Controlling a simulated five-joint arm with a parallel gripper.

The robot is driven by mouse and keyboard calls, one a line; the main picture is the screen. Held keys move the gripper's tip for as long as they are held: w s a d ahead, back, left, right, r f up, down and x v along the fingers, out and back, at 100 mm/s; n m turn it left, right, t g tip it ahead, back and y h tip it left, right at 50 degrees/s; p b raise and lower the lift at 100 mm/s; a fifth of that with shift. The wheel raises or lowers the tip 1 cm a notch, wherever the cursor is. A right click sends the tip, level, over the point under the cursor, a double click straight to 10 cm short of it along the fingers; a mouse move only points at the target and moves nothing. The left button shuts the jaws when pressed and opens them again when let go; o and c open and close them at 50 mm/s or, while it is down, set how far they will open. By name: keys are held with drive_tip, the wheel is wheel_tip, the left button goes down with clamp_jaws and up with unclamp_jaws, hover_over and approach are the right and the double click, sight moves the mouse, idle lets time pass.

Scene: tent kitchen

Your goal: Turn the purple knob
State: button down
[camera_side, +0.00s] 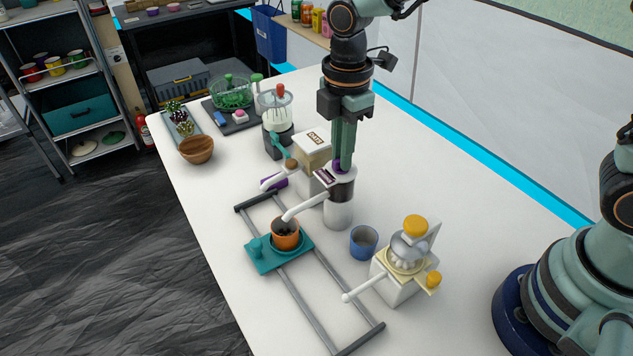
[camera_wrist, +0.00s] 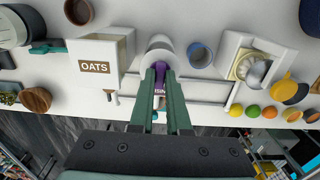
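The purple knob (camera_side: 337,167) sits on top of a white dispenser (camera_side: 338,212) with a dark contents window and a white spout. In the wrist view the knob (camera_wrist: 160,70) is between my fingertips, above a purple label of which "ISIN" shows. My gripper (camera_side: 340,160) points straight down over the dispenser, one finger on each side of the knob. The gap between the fingers is narrow and the knob about fills it. I cannot tell whether the fingers press on it. The fingers hide part of the knob.
An oats dispenser (camera_side: 313,160) stands close to the left. A teal sliding carriage (camera_side: 262,258) on grey rails bears an orange cup (camera_side: 286,234) near the spout. A blue cup (camera_side: 363,241) and a white juicer (camera_side: 405,262) stand to the right. Clear table lies behind.

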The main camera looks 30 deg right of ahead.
drive_tip(key=shift+m, duration=0.4)
drive_tip(key=m, duration=0.3)
drive_tip(key=shift+m, duration=0.3)
drive_tip(key=m, duration=0.4)
drive_tip(key=shift+r+m, duration=0.1)
drive_tip(key=shift+m, duration=0.2)
drive_tip(key=m, duration=0.8)
drive_tip(key=shift+m, duration=0.3)
drive_tip(key=c, duration=0.9)
unclamp_jaws()
